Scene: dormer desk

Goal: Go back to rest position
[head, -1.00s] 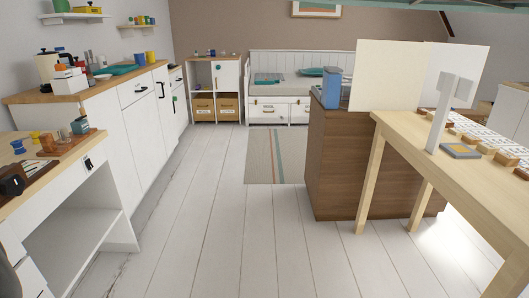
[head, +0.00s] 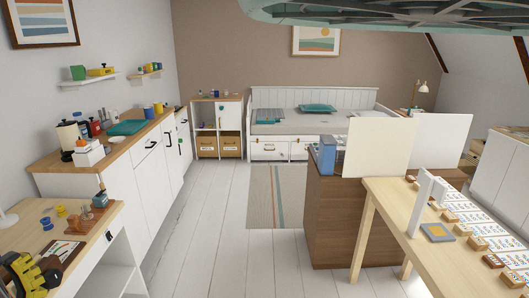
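My gripper and arm are not in view in the head view. It shows the room from above the floor, with no part of my gripper seen near the furniture. The task names no object. I cannot tell from this view what pose the arm is in or whether the gripper holds anything.
White plank floor (head: 205,240) is clear down the middle to a striped rug (head: 270,195). A desk (head: 95,232) and counter (head: 55,168) line the left. A brown cabinet (head: 330,225) and wooden table (head: 395,205) stand right. A teal-rimmed fixture (head: 300,12) hangs overhead.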

